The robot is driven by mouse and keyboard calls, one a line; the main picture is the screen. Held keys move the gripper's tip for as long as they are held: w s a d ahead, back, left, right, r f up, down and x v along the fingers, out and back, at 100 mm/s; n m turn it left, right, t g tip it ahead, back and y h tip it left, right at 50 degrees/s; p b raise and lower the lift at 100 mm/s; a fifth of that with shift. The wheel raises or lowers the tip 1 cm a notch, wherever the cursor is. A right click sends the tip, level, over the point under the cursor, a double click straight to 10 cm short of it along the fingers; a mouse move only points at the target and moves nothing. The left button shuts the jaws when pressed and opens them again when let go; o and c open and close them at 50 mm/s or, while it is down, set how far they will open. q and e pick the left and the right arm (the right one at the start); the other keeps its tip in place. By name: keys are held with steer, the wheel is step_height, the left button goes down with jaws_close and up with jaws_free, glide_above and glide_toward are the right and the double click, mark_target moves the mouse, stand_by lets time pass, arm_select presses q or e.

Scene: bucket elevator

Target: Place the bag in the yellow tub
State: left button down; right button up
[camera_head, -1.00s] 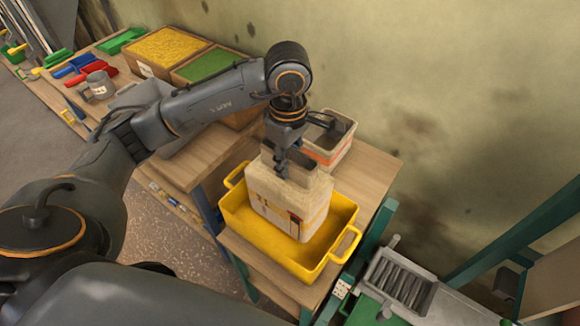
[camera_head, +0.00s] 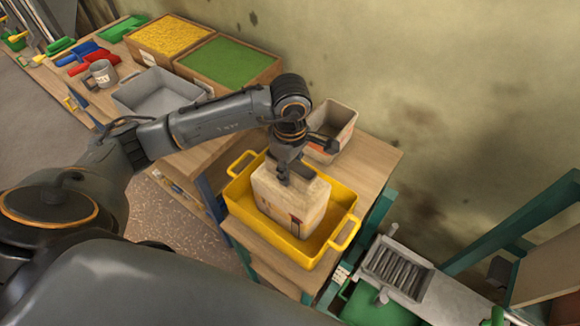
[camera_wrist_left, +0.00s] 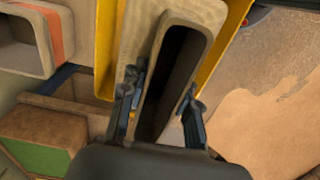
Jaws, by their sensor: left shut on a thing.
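The bag (camera_head: 290,201) is beige with printed marks on its side and stands upright inside the yellow tub (camera_head: 240,215). The tub has a handle at each end and sits on a wooden table. My left gripper (camera_head: 286,180) is at the bag's top, shut on it. In the left wrist view, its two fingers lie on either side of the bag's dark open slot (camera_wrist_left: 170,85), with the tub's yellow wall (camera_wrist_left: 105,50) alongside. The bag's bottom is hidden by the tub wall. My right gripper is not in view.
A beige bin (camera_head: 330,132) stands behind the tub, close to the wall. A grey tray (camera_head: 160,95), boxes of yellow grain (camera_head: 170,36) and green grain (camera_head: 228,62), a mug and scoops are on the left bench. A metal chute (camera_head: 398,270) is at right.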

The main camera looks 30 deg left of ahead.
arm_select(q)
steer(key=c, duration=1.3)
jaws_free()
steer(key=shift+f, duration=0.1)
steer(key=shift+c, duration=0.2)
steer(key=o, duration=0.4)
steer(key=shift+s, duration=0.1)
steer(key=shift+c, duration=0.2)
steer(key=shift+r, duration=0.3)
step_height(320, 180, up, 11)
steer(key=b, duration=0.3)
steer(key=shift+f, duration=0.15)
steer(key=shift+r, duration=0.55)
steer(key=shift+f, duration=0.1)
